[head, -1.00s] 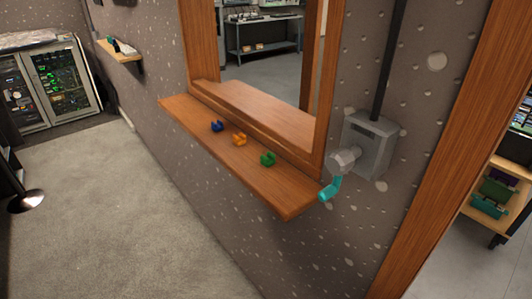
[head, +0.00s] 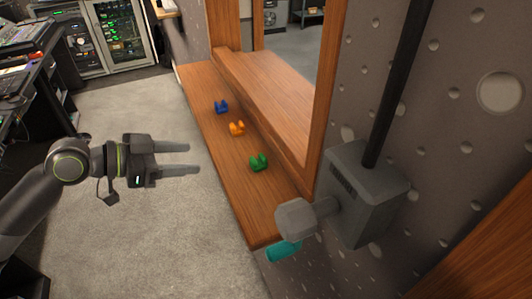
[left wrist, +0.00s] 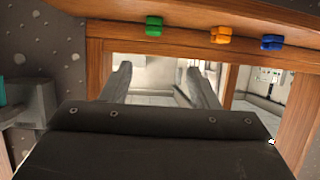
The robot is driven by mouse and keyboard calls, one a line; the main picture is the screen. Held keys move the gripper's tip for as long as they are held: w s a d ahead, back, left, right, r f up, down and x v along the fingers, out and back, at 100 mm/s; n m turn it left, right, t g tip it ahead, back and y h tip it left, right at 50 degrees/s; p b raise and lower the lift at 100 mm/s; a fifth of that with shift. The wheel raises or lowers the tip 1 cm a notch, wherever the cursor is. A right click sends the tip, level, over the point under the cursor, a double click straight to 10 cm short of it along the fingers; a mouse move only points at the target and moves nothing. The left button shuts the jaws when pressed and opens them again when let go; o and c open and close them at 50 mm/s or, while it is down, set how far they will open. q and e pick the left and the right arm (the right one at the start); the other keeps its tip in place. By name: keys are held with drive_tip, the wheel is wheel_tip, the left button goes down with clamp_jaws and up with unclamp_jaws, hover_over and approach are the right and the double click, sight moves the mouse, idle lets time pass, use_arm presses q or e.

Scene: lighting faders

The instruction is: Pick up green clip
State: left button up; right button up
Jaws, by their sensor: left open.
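The green clip (head: 258,162) sits on the wooden ledge below the window, the nearest of three clips in a row. It also shows in the left wrist view (left wrist: 154,26), near the top. The orange clip (head: 237,128) and the blue clip (head: 221,107) sit farther along the ledge. My left gripper (head: 194,158) is open and empty, over the carpet to the left of the ledge. Its fingers point right, toward the ledge, apart from the clips. Its two fingers also show in the left wrist view (left wrist: 157,78). My right gripper is not in view.
The wooden ledge (head: 225,169) runs along the wall under the window frame. Equipment racks (head: 113,35) stand at the back left. The carpet is clear between.

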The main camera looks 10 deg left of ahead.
use_arm(q)
drive_tip(key=p, duration=0.3)
approach(251, 160)
drive_tip(key=shift+r+x, duration=0.15)
drive_tip(key=shift+x, duration=1.2)
drive_tip(key=shift+r+x, duration=0.15)
drive_tip(key=shift+x, duration=1.15)
drive_tip(key=shift+p+x, duration=1.4)
drive_tip(key=shift+x, duration=1.05)
drive_tip(key=shift+w+d+f, duration=0.1)
drive_tip(key=shift+d+f, duration=0.15)
drive_tip(key=shift+f, duration=0.15)
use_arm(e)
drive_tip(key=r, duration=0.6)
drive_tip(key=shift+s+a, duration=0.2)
use_arm(q)
drive_tip(key=c, duration=1)
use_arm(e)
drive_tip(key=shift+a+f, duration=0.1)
